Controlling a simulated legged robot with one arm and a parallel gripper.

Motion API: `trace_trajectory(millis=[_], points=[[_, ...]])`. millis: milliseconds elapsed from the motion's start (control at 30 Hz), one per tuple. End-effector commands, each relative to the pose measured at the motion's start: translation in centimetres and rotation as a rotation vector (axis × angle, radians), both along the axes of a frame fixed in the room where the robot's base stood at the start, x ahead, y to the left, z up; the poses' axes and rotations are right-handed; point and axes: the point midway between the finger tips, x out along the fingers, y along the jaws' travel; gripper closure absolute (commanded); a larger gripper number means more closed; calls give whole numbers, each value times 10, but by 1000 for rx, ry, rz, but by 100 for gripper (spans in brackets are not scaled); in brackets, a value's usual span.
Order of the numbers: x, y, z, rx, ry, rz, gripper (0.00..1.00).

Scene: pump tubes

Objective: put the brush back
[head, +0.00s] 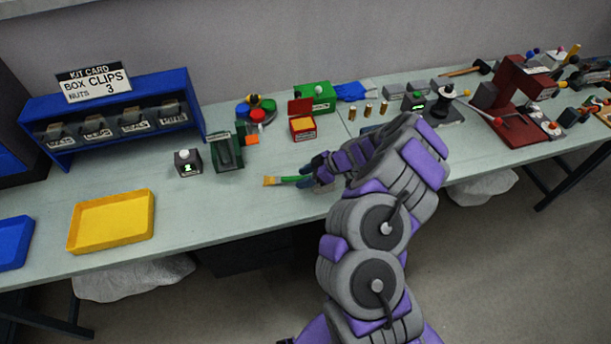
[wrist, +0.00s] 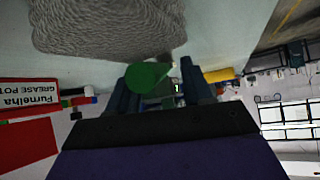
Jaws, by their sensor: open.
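The brush (head: 288,180), with a green handle and tan bristles, shows in the head view near the bench's front part, bristles to the left. My gripper (head: 314,174) is at the handle's right end and hides part of it. In the wrist view my gripper's fingers (wrist: 160,92) are apart, with a green round handle end (wrist: 147,77) between them; I cannot tell whether they touch it. The red grease pot (head: 302,126) stands behind, towards the wall; its upside-down label (wrist: 28,96) shows at left in the wrist view.
A dark green stand (head: 228,152) and a small grey box with a lit display (head: 188,163) are left of the brush. A yellow tray (head: 112,221) lies farther left. A ribbed grey mass (wrist: 110,28), unclear in kind, fills the wrist view's top. The front bench strip is clear.

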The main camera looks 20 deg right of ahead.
Motion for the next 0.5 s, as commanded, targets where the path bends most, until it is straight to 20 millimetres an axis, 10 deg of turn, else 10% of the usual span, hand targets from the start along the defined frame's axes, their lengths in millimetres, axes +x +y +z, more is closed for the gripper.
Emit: trace_trajectory(millis=[500], points=[[-27,-69,68,0,-3,-3,50]])
